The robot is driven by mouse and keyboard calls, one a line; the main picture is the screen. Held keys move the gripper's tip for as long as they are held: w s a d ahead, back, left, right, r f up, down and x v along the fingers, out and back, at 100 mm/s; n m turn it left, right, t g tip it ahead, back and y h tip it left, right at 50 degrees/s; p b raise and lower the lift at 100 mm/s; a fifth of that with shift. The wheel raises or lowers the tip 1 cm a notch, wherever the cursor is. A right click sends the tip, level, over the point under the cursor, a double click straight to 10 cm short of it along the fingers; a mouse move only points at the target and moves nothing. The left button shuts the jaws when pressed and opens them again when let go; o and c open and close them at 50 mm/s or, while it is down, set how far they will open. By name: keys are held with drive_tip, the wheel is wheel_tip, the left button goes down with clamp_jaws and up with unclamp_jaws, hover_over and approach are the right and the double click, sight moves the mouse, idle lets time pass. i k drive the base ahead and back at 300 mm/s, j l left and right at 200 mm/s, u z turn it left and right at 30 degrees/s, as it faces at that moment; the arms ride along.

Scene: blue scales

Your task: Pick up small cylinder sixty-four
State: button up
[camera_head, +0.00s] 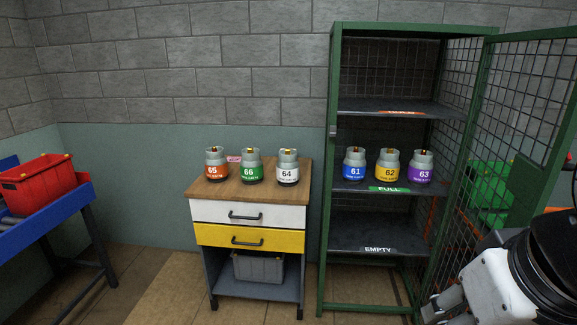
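Small cylinder sixty-four (287,168) is a squat grey-green bottle with a white label reading 64 and a dark band at its base. It stands upright at the right end of the wooden top of a small cabinet (268,192). Nothing hides it. My gripper (441,307) is at the lower right, far from the cylinder and in front of the green cage. Its grey fingers show only in part at the bottom edge, so its opening is unclear.
Cylinders 65 (215,165) and 66 (251,168) stand left of 64. The open green cage (334,200) holds cylinders 61 (354,166), 62 (388,167) and 63 (421,169) on its middle shelf. A red bin (38,185) sits on a blue table at left. Floor before the cabinet is clear.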

sight(287, 166)
drive_tip(key=i, duration=0.95)
drive_tip(key=i+u, duration=0.1)
drive_tip(key=i, duration=0.8)
drive_tip(key=i+l, duration=0.15)
drive_tip(key=i, duration=0.8)
drive_tip(key=j+u, duration=0.05)
